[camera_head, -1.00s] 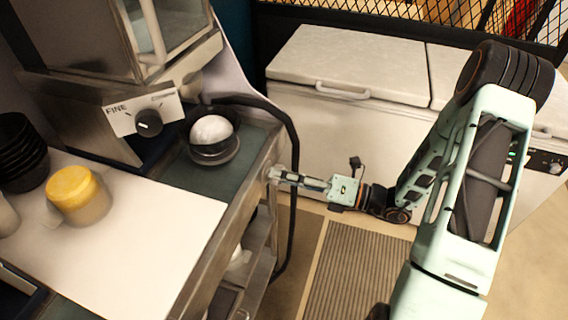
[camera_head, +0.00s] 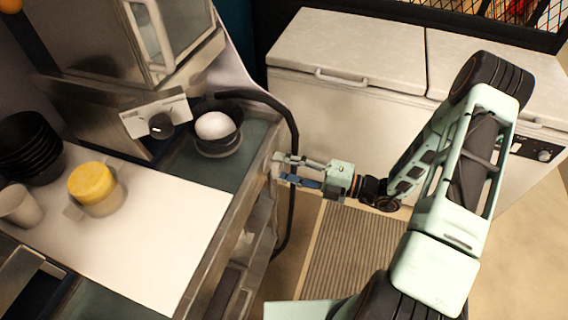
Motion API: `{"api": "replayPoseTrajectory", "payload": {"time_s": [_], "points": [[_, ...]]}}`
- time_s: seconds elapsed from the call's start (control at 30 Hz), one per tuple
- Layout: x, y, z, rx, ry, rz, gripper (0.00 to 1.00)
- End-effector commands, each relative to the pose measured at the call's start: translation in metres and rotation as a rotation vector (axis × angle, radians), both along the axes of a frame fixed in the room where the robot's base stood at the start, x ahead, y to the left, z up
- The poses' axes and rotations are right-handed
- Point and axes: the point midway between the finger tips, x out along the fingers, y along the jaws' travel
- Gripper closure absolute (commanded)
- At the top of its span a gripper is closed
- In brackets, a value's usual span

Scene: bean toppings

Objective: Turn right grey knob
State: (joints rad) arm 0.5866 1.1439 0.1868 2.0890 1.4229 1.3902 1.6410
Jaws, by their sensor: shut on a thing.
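My gripper (camera_head: 277,171) reaches left to the right side of the counter. Its two fingers are closed around a small light-grey piece at the counter's edge, which looks like the grey knob (camera_head: 277,158). The fingers hide most of the knob, so I cannot read its angle. My arm comes in from the right. A separate black dial (camera_head: 160,126) sits on a white label plate on the machine at the upper left, apart from my gripper.
A black bowl (camera_head: 219,145) with a white round thing in it stands near the counter's edge. A black cable (camera_head: 293,137) hangs close to my gripper. A yellow-topped cup (camera_head: 93,185) stands on the white board. White chests (camera_head: 350,55) stand behind my arm.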

Motion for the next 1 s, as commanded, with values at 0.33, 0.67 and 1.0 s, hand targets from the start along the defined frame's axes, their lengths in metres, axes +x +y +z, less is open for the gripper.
{"api": "replayPoseTrajectory", "payload": {"time_s": [0.33, 0.67, 1.0], "points": [[-0.0004, -0.0002, -0.0006, 0.010, 0.030, 0.001, 0.85], [-0.0004, -0.0002, -0.0006, 0.009, 0.029, 0.000, 0.51], [-0.0001, -0.0007, -0.0002, 0.010, 0.027, 0.000, 0.43]]}}
